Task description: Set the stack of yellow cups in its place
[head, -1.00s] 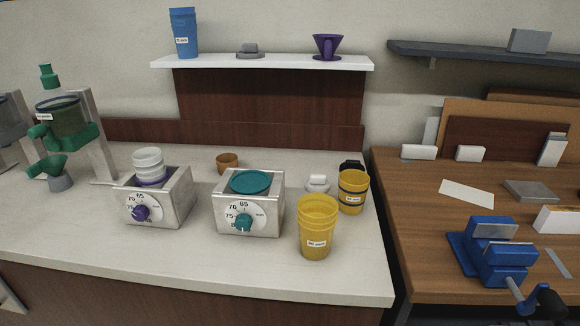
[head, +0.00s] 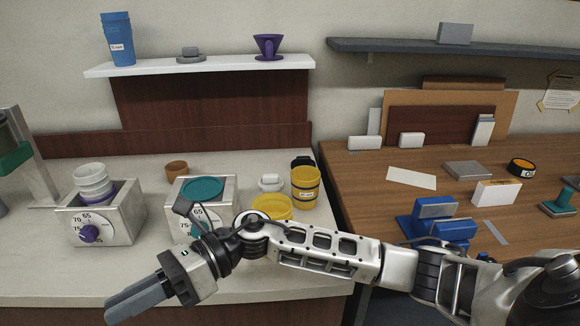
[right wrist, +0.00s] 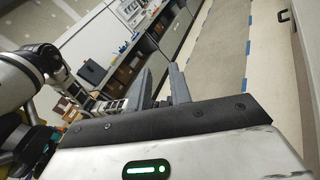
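The stack of yellow cups (head: 272,207) stands upright on the white counter. Only its upper rims show in the head view; my right arm hides the rest. My right gripper (head: 135,300) is at the lower left, over the counter's front edge, well left of and nearer than the stack. Its two fingers also show in the right wrist view (right wrist: 158,90), with a gap and nothing between them. A yellow container with dark bands and a label (head: 305,189) stands just behind and right of the stack. My left gripper is not seen.
Two metal dial boxes stand on the counter, one with white cups (head: 92,182), one with a teal lid (head: 203,188). A small brown cup (head: 176,169) stands behind. A white shelf (head: 200,66) holds a blue cup stack (head: 118,40). A wooden bench (head: 350,170) is right.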

